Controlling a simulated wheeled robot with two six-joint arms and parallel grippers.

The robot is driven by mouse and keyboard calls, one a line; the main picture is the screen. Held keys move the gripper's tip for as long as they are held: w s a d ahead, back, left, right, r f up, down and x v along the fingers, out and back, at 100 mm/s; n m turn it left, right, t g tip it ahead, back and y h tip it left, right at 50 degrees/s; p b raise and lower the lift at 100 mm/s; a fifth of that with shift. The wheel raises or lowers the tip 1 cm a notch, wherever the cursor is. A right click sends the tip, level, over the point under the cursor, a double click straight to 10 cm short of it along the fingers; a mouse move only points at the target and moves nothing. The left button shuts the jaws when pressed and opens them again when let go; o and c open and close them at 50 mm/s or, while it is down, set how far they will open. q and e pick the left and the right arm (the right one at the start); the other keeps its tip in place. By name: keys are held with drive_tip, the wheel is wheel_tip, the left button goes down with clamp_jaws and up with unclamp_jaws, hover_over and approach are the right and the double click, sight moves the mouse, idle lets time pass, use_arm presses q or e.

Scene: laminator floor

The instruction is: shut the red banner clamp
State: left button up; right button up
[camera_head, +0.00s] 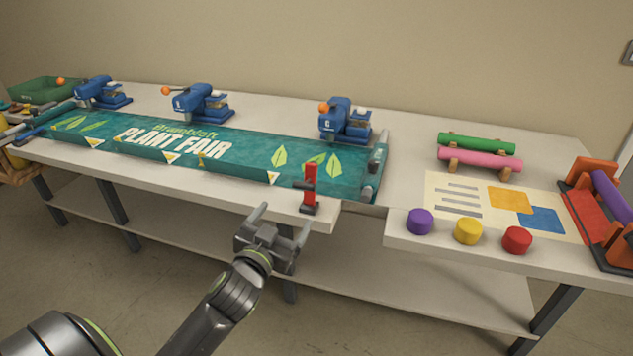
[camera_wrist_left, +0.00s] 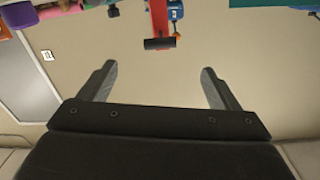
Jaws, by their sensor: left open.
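The red banner clamp (camera_head: 310,183) stands at the front edge of the table, by the near right part of the green banner (camera_head: 225,150). Its red lever is upright, with a dark crosspiece and dark foot. In the left wrist view the red clamp (camera_wrist_left: 159,18) shows at the top centre, with its dark bar nearest the fingers. My left gripper (camera_head: 280,224) is open and empty, in front of the table edge and left of and nearer than the clamp. Its fingers also show in the left wrist view (camera_wrist_left: 158,70), apart from the clamp. My right gripper is not in view.
Several blue machines (camera_head: 202,102) with orange knobs stand behind the banner. Floor is free in front.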

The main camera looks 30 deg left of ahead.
sight(309, 179)
use_arm(q)
drive_tip(key=p+x, duration=0.1)
drive_tip(key=x, duration=1.5)
drive_tip(key=shift+d, duration=0.1)
